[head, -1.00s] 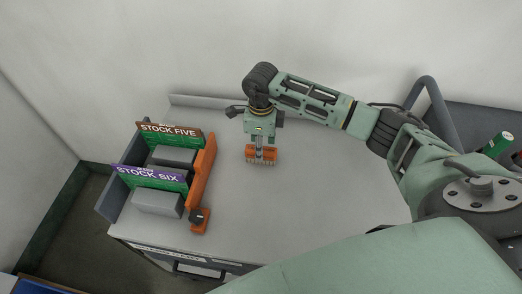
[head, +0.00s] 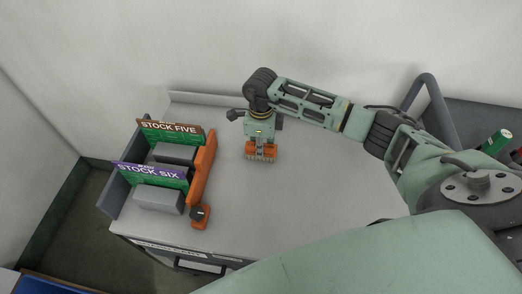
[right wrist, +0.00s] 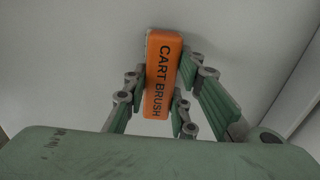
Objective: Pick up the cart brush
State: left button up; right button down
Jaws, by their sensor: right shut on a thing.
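The cart brush (head: 262,154) is a small orange block with pale bristles, on the grey cart top (head: 320,190). In the right wrist view the cart brush (right wrist: 162,75) shows its orange back with the words CART BRUSH. My right gripper (head: 261,144) points down from above, with its fingers (right wrist: 160,95) on either side of the brush and shut on it. The bristles face down; I cannot tell whether they touch the cart top. My left gripper does not show.
At the left of the cart, a STOCK FIVE sign (head: 172,133) and a STOCK SIX sign (head: 150,176) stand by grey blocks, with an orange bar (head: 201,172) beside them. A raised lip (head: 200,100) runs along the back. The cart top right of the brush is clear.

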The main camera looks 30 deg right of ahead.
jog(key=shift+r, duration=0.1)
jog(key=shift+w+r, duration=0.1)
jog(key=shift+r, duration=0.3)
notch_tip(320, 180, up, 3)
jog(key=shift+f+b, duration=0.2)
jog(key=shift+b, duration=0.65)
jog(key=s+d+r+b, duration=0.3)
jog(key=s+d+r, duration=0.2)
jog(key=d, duration=0.5)
notch_tip(320, 180, up, 2)
jog(key=shift+d+r, duration=0.25)
jog(key=shift+s, duration=0.1)
jog(key=c, duration=2.1)
grip_release()
jog(key=c, duration=0.4)
jog(key=shift+o, duration=0.2)
